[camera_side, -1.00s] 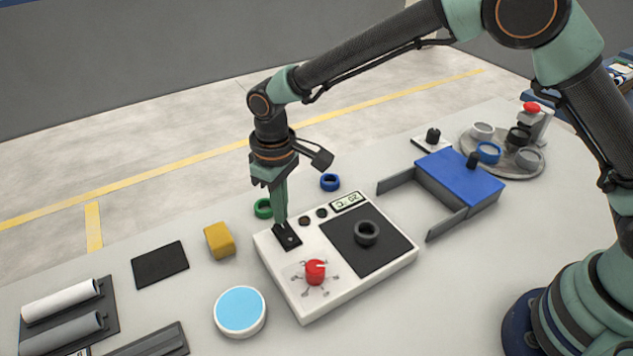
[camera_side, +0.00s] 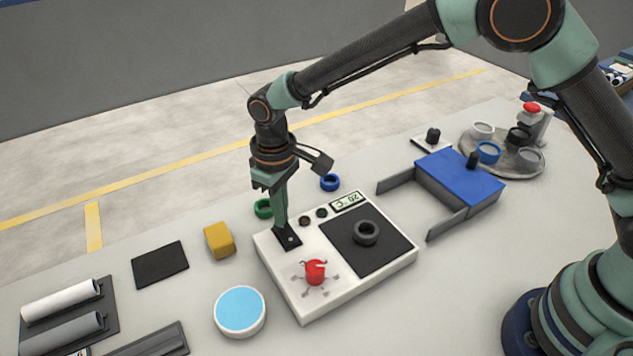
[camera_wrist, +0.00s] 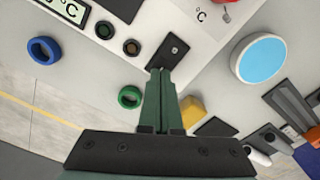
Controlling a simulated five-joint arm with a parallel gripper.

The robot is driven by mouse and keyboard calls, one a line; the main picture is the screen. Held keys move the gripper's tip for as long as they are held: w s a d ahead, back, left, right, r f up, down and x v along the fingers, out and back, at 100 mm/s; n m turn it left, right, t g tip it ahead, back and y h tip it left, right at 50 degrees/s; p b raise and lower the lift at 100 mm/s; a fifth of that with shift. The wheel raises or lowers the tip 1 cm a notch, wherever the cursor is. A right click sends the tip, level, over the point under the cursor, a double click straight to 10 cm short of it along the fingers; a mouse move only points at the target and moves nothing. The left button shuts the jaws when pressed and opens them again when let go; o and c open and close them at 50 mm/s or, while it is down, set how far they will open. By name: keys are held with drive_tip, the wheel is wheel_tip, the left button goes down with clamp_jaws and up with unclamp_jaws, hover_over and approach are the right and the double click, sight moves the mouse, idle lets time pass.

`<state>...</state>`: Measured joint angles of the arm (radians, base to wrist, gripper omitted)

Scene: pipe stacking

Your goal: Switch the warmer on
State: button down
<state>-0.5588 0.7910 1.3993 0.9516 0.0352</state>
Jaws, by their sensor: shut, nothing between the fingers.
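The warmer (camera_side: 290,272) is a white box with a black plate, a red knob (camera_side: 315,271), a small display (camera_side: 348,201) and a black rocker switch (camera_side: 289,238) at its left corner. A dark ring (camera_side: 366,232) sits on the plate. The display is pale green and seems to read about 20 °C.
A green ring (camera_side: 263,208) and a blue ring (camera_side: 329,182) lie behind the warmer. A yellow block (camera_side: 219,240) and a blue-topped round dish (camera_side: 240,311) stand to its left. A blue fixture with grey arms (camera_side: 460,177) is at the right. Bare table lies in front.

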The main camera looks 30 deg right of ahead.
drive_tip(key=shift+f, duration=0.55)
drive_tip(key=shift+r, duration=3.55)
